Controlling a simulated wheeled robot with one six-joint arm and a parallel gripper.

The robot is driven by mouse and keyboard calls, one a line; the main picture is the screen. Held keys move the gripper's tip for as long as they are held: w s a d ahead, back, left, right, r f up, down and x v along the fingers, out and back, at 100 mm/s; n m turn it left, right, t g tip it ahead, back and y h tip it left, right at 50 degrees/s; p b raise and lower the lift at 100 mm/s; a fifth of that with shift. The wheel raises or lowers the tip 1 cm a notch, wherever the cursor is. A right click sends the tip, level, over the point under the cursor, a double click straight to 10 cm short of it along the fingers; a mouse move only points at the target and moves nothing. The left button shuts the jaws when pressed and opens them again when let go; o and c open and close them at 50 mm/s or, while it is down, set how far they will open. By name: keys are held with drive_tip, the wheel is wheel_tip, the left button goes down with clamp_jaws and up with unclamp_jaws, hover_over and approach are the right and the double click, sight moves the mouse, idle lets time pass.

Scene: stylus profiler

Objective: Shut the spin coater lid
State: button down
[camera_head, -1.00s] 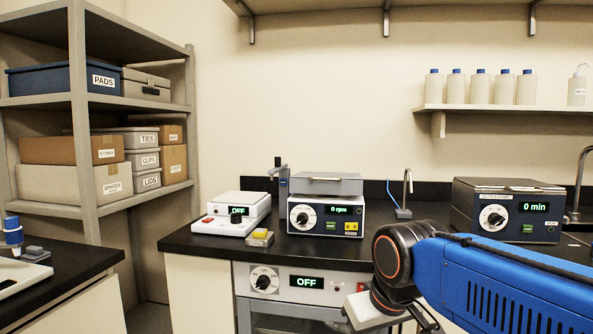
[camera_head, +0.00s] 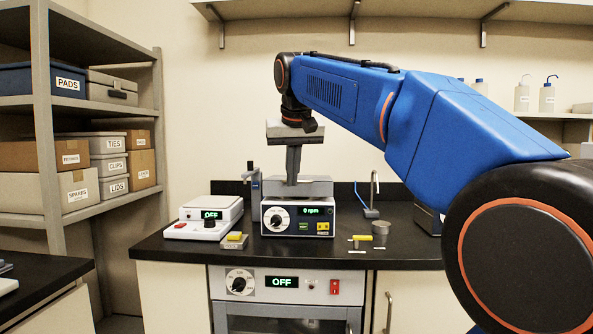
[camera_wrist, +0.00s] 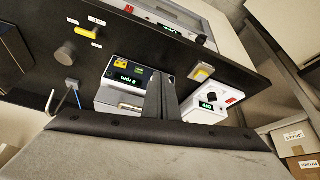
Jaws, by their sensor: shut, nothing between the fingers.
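The spin coater (camera_head: 283,228) stands on the black bench, with a dial and a "0 rpm" display on its front. It also shows in the wrist view (camera_wrist: 139,72). Its grey lid (camera_head: 320,188) lies about flat on top of the body; I cannot tell whether it is fully down. A pale bar-like handle (camera_wrist: 131,107) shows on the lid in the wrist view. My gripper (camera_head: 292,184) points straight down over the lid, its fingers together and empty. The fingertips are at or just above the lid; contact cannot be told. The fingers hide part of the lid.
A white hotplate (camera_head: 206,216) stands left of the coater, with a yellow-topped block (camera_head: 235,240) in front. A slim blue-grey stand (camera_head: 253,186) rises behind. To the right are a grey cup (camera_head: 380,228), a yellow piece (camera_head: 361,238) and a thin tap (camera_head: 374,190).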

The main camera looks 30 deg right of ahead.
drive_tip(key=w+d+r+m+h, duration=0.1)
drive_tip(key=w+d+r+m, duration=0.1)
drive_tip(key=w+d+r, duration=0.3)
drive_tip(key=w+d+r+m, duration=0.1)
drive_tip(key=w+d+r, duration=0.2)
drive_tip(key=w+r, duration=0.35)
drive_tip(key=x, duration=0.8)
drive_tip(key=shift+s+d+f, duration=0.15)
drive_tip(key=shift+s+f, duration=0.05)
drive_tip(key=shift+f, duration=0.35)
drive_tip(key=f, duration=0.2)
drive_tip(key=shift+s+a+f, duration=0.2)
drive_tip(key=shift+s+f, duration=0.1)
drive_tip(key=shift+s+a+f, duration=0.1)
drive_tip(key=shift+s+f, duration=0.05)
drive_tip(key=shift+f, duration=0.55)
drive_tip(key=shift+f, duration=0.1)
drive_tip(key=shift+s+a+f, duration=0.1)
drive_tip(key=shift+s+f, duration=0.05)
drive_tip(key=shift+f, duration=0.55)
drive_tip(key=shift+s+a+f, duration=0.1)
drive_tip(key=shift+f, duration=0.6)
